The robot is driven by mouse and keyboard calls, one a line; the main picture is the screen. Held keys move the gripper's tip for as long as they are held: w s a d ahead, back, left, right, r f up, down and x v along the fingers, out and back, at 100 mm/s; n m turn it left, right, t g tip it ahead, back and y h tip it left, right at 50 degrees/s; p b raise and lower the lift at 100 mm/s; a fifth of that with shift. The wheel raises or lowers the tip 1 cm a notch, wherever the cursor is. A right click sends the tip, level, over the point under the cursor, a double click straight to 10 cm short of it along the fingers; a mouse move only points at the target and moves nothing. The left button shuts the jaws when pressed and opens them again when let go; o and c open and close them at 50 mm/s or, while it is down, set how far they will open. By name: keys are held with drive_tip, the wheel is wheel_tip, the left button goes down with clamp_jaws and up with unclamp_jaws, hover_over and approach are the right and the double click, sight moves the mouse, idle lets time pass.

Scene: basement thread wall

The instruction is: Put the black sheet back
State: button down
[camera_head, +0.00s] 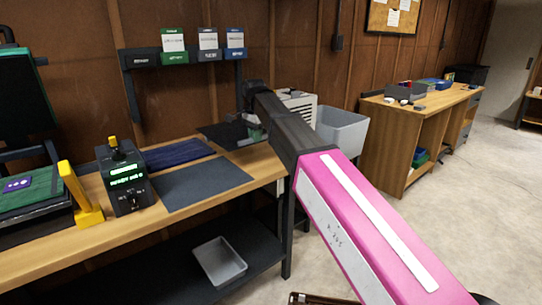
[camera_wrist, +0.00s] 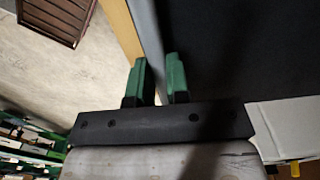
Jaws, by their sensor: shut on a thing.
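The black sheet (camera_head: 217,134) shows at the back right of the workbench, partly hidden by my arm. In the wrist view a broad black sheet surface (camera_wrist: 250,50) fills the upper right. My gripper (camera_wrist: 160,70) has two green fingers at this sheet's left edge, with a thin grey strip between them. It is shut on the sheet's edge. In the head view my gripper (camera_head: 254,132) is mostly hidden behind my pink and black arm.
The workbench (camera_head: 60,250) also carries a dark grey mat (camera_head: 203,184), a navy mat (camera_head: 170,153), a black device with a green display (camera_head: 125,178) and a yellow stand (camera_head: 82,195). A grey tray (camera_head: 219,261) is on the lower shelf. A grey bin (camera_head: 342,128) stands to the right.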

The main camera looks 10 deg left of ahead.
drive_tip(key=w+d+f, duration=0.1)
drive_tip(key=d+f, duration=0.1)
drive_tip(key=d, duration=0.1)
drive_tip(key=w+d+f, duration=0.1)
drive_tip(key=d+f, duration=0.1)
drive_tip(key=d, duration=0.1)
drive_tip(key=w+d+f, duration=0.1)
drive_tip(key=d+f, duration=0.1)
drive_tip(key=d, duration=0.1)
drive_tip(key=shift+w+d+f, duration=0.15)
drive_tip(key=shift+w+d, duration=0.1)
drive_tip(key=shift+d, duration=0.15)
drive_tip(key=shift+f, duration=2.1)
drive_tip(key=c, duration=1.4)
unclamp_jaws()
drive_tip(key=o, duration=0.3)
